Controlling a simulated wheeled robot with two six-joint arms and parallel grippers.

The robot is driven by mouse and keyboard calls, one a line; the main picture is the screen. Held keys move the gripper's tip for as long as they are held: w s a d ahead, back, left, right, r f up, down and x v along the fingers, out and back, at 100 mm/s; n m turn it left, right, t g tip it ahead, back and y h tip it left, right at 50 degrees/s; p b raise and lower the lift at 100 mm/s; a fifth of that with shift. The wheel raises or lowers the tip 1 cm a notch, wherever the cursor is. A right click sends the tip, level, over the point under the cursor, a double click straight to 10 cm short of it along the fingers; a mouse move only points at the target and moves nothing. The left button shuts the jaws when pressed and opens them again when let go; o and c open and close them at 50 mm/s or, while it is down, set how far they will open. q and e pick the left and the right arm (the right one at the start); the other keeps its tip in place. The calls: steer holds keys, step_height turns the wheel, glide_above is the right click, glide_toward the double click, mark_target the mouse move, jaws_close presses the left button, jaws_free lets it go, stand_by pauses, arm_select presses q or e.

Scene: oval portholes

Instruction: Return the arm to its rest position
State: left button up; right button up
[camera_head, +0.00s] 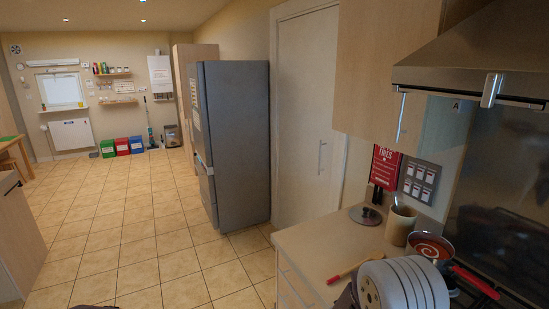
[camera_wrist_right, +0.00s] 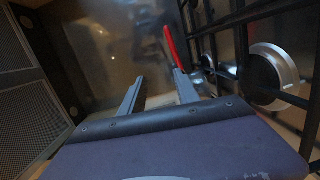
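My right gripper (camera_wrist_right: 159,74) shows in the right wrist view, with its two grey fingers apart and nothing visible between them. A thin red object (camera_wrist_right: 171,46) shows just beyond the right finger; I cannot tell whether they touch. In the head view my right arm (camera_head: 402,285) appears as pale, ringed links at the bottom right, in front of the counter and stove. Its gripper is hidden there. My left gripper is not in view.
Black bars (camera_wrist_right: 240,45) and a round metal part (camera_wrist_right: 272,76) are close on the wrist view's right. A red pan (camera_head: 430,246), a tan canister (camera_head: 400,225) and a red-handled utensil (camera_head: 352,268) are near my arm. The range hood (camera_head: 480,55) is above. The tiled floor (camera_head: 150,235) is clear.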

steer(key=s+f+m+g+y, duration=0.1)
steer(key=s+m+g+y, duration=0.3)
steer(key=s, duration=0.7)
steer(key=s+a+f+m+g+y, duration=0.1)
steer(key=s+a+f+g+y, duration=0.2)
steer(key=s+a+f+y, duration=0.25)
steer(key=a+f+t+y, duration=0.1)
steer(key=a+f+y, duration=0.1)
steer(key=a, duration=0.5)
steer(key=a+f+n+t+y, duration=0.1)
steer(key=a+f+t+y, duration=0.1)
steer(key=a+y, duration=0.3)
steer(key=a+f, duration=0.1)
steer(key=a, duration=0.2)
steer(key=shift+w+n, duration=0.2)
steer(key=shift+n, duration=0.1)
